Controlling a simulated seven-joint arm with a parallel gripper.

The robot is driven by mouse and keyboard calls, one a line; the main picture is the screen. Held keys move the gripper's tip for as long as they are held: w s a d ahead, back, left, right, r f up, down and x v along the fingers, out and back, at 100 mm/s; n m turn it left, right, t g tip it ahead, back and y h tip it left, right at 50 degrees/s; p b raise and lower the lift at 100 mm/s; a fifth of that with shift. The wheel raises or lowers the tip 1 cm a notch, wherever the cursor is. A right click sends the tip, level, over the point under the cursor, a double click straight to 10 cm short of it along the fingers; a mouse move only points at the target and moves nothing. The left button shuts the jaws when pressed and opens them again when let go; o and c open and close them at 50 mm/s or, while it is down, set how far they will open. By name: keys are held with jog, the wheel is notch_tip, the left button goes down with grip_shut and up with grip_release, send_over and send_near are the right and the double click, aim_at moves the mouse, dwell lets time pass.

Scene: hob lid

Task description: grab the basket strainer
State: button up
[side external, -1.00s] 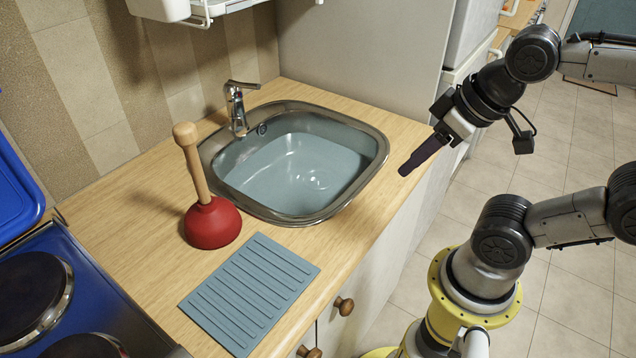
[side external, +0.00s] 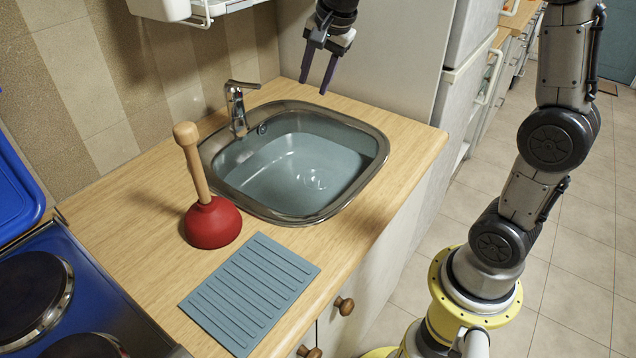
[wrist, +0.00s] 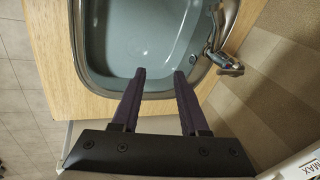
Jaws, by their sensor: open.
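The steel sink (side external: 236,196) is set into the wooden counter and looks filled with bluish water. A faint round shape (side external: 313,180) shows low in the basin, near its right side. It may be the basket strainer, but it is too blurred to be sure. My gripper (side external: 313,88) is open and empty, pointing down above the back edge of the sink, clear of the counter. In the wrist view its two dark fingers (wrist: 160,73) stand apart over the sink rim, with the basin (wrist: 112,40) beyond them.
The chrome tap (side external: 237,108) stands at the back left of the sink. A red plunger (side external: 212,223) stands upright on the counter left of the sink, near a ribbed grey-blue mat (side external: 250,292). The counter right of the sink is clear.

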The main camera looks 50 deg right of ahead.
jog(key=w+d+f+m+g, duration=0.1)
jog(key=w+d+f+m, duration=0.1)
jog(key=w+d+f, duration=0.3)
jog(key=m+g, duration=0.2)
jog(key=g, duration=0.1)
send_over(318, 173)
jog(key=shift+y, duration=0.4)
jog(key=f, duration=2.5)
jog(key=shift+w+d, duration=0.1)
jog(key=shift+d, duration=0.3)
jog(key=shift+a+f, duration=0.2)
jog(key=shift+f, duration=1.25)
jog(key=shift+a+f, duration=0.15)
jog(key=shift+f, duration=1.3)
grip_shut()
